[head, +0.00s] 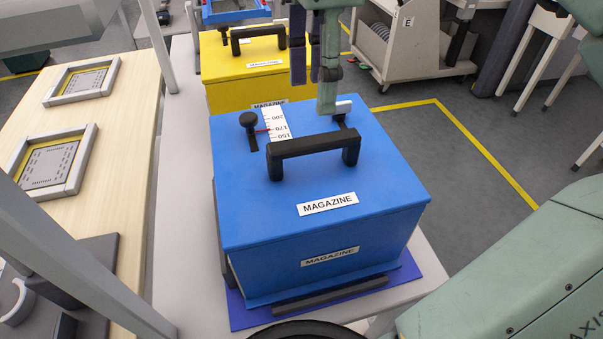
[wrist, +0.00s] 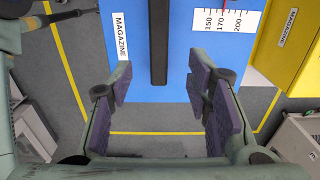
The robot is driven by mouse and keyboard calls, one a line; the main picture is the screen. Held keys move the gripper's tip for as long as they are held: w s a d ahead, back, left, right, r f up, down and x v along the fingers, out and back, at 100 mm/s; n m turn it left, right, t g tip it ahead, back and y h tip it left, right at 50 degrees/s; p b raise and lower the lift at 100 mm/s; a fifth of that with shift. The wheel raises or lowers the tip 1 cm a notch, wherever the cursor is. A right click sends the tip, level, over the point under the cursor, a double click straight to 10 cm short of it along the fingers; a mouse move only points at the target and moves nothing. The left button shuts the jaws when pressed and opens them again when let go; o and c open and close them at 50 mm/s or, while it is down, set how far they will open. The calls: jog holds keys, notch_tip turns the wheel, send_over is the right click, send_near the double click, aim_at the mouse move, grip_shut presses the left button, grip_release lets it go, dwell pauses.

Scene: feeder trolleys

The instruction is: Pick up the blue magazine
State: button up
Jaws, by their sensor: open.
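The blue magazine (head: 250,190) is a closed blue box with a black handle (head: 312,144) on its lid and white MAGAZINE labels. It stands at the near end of a light trolley top. My gripper (head: 313,72) is in the upper middle of the head view, behind the handle in the picture and apart from it. In the wrist view my gripper (wrist: 158,84) is open, with purple pads on both fingers. The handle (wrist: 158,42) appears in the gap between them, with nothing gripped. The magazine's lid (wrist: 178,80) fills the top middle there.
A yellow magazine (head: 245,92) with a black handle stands behind the blue one. A wooden table (head: 115,130) with framed trays is on the left. A grey cart (head: 410,45) stands at the back right. Floor to the right is free, with yellow lines.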

aim_at(315, 139)
notch_tip(315, 139, down, 5)
jog(key=shift+s+r, duration=0.1)
jog(key=shift+r, duration=0.1)
jog(key=shift+f, duration=3)
grip_shut()
jog(key=shift+r, duration=0.1)
